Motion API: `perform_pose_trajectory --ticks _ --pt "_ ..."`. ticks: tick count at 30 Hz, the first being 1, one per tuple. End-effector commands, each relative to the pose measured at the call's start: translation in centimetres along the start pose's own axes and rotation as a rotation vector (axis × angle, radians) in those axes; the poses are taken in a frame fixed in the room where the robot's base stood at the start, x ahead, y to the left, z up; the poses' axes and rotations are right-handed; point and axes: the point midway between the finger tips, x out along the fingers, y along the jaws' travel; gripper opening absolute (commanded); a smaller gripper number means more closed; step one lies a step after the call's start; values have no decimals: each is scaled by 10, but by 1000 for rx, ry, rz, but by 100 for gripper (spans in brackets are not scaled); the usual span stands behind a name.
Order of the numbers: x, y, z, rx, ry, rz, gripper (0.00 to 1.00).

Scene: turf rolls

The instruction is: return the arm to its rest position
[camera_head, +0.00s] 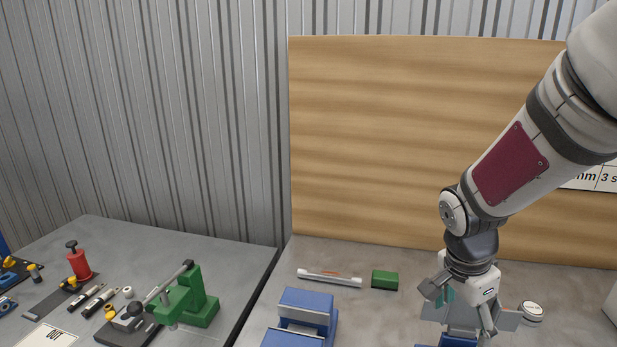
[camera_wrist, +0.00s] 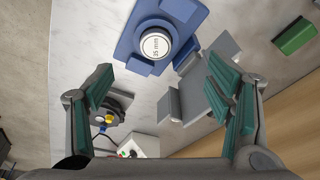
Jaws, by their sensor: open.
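My arm comes in from the upper right in the head view, and my gripper (camera_head: 463,310) points down low over the right-hand bench. In the wrist view my gripper (camera_wrist: 168,92) has its two teal-padded fingers wide apart, with nothing clamped between them. Beyond the fingers is a blue fixture (camera_wrist: 188,12) bearing a round, white-topped piece (camera_wrist: 155,45) with a size label. A grey bracket (camera_wrist: 205,97) lies beyond the gap, partly covered by the right finger. The gripper's height above these things is hard to tell.
A blue block (camera_head: 303,312), a green block (camera_head: 384,280) and a pale tray (camera_head: 330,277) sit on the right-hand bench. A wooden board (camera_head: 400,130) stands behind. The left bench holds a green clamp fixture (camera_head: 200,300) and a red cylinder (camera_head: 79,263).

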Motion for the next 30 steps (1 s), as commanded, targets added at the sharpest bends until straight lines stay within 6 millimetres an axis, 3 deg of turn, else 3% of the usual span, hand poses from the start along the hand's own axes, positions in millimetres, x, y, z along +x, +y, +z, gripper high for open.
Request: perform_pose_trajectory --ticks 1,6,15,21,30 --pt "-18 3 4 -65 -13 -41 74" --pt "-69 18 21 -331 -32 -154 74" --pt "-144 60 55 -823 45 -348 74" --pt "-173 88 76 -1099 141 -429 74" --pt "-183 102 88 -1242 199 -457 74"
